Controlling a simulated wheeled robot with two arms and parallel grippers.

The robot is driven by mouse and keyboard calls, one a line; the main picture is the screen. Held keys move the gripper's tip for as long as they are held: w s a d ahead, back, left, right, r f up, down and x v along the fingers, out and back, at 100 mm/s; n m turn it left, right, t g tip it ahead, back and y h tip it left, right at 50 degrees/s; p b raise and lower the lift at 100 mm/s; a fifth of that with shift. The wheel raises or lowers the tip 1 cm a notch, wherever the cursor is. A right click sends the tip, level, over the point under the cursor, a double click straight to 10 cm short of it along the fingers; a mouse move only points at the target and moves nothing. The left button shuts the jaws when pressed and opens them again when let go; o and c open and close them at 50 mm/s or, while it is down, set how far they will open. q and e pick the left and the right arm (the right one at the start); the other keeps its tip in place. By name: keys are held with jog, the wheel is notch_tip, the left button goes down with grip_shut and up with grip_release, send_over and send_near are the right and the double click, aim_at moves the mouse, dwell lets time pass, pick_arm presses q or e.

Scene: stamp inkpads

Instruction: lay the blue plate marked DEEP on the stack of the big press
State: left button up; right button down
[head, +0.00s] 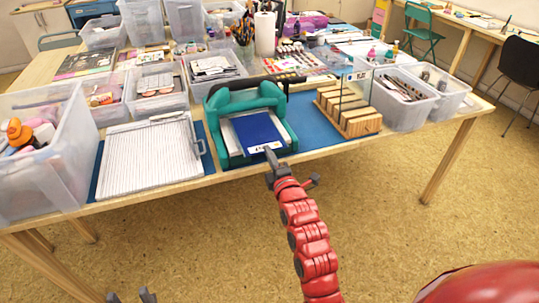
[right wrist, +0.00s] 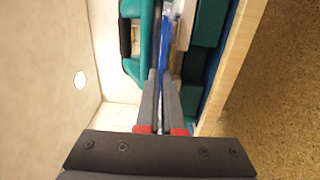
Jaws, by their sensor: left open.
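The big press (head: 223,103) is teal and stands on a blue mat on the table, its bed open toward me. The blue plate (head: 257,130) is over the pale stack (head: 229,137) in its bed, with a small white label at its front edge; the lettering is too small to read. My right gripper (head: 270,154) is at that front edge. In the right wrist view its fingers (right wrist: 161,84) are close together on the thin blue plate (right wrist: 165,62). I cannot tell whether the plate touches the stack. My left gripper (head: 131,296) is open and empty, low at the bottom left.
A white ribbed board (head: 143,160) lies left of the press, and a wooden slotted rack (head: 347,112) stands right of it. Clear bins (head: 45,163) crowd the left and back, with another bin (head: 404,101) at the right. The blue mat between press and rack is partly bare.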

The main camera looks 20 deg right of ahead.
jog(key=shift+f+b, duration=0.35)
jog(key=shift+f, duration=0.05)
dwell(0.4)
jog(key=c, duration=1)
grip_release()
jog(key=shift+s+d, duration=0.1)
jog(key=shift+s, duration=2.4)
jog(key=shift+s, duration=0.1)
